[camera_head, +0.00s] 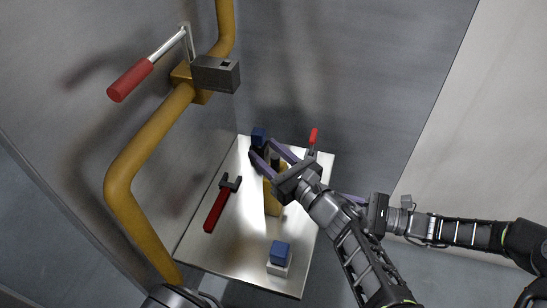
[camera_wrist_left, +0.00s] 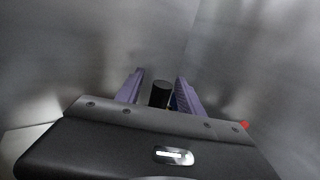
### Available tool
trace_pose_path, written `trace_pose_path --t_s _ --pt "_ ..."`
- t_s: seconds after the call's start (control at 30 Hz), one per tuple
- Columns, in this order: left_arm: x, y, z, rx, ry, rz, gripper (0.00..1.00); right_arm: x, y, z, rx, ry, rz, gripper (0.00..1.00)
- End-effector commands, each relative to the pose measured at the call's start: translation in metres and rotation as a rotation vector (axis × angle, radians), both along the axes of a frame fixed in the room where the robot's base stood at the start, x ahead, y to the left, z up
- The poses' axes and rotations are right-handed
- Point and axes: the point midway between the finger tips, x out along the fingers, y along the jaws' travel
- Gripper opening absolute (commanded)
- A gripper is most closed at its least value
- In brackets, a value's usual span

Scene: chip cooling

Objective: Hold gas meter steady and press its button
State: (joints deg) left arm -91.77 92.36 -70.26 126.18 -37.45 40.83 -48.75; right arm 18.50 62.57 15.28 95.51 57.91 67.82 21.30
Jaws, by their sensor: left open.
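The gas meter (camera_head: 273,203) is a yellow upright body with a dark top, standing on the table and partly covered by my left gripper (camera_head: 261,149). My left gripper is open, its purple fingers at either side of the dark top. In the left wrist view a black cylinder (camera_wrist_left: 159,95), which looks like that top, stands between the parted fingers (camera_wrist_left: 157,78); I cannot tell if they touch it. The button cannot be made out. My right gripper (camera_head: 350,198) is to the right, its fingers largely hidden behind the left arm.
On the metal table (camera_head: 230,245) lie a red wrench (camera_head: 216,203), a blue-and-white block (camera_head: 280,256), a blue-and-black object (camera_head: 258,138) and a red-handled tool (camera_head: 313,138). A yellow pipe (camera_head: 130,170) with a red-handled valve lever (camera_head: 130,80) runs along the left wall.

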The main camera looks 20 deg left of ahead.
Motion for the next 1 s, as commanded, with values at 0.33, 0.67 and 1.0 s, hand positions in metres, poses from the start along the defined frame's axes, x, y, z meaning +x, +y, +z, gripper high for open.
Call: trace_pose_path --t_s 0.33,0.67,1.0 --pt "-0.0002 -0.0001 0.0 0.0 0.0 0.0 0.32 0.0 0.0 0.0 0.0 0.0 0.0 0.36" --pt "-0.0001 -0.0003 0.0 0.0 0.0 0.0 0.05 0.0 0.0 0.0 0.0 0.0 0.0 0.36" --pt "-0.0002 -0.0004 0.0001 0.0 0.0 0.0 0.0 0.0 0.0 0.0 0.0 0.0 0.0 0.36"
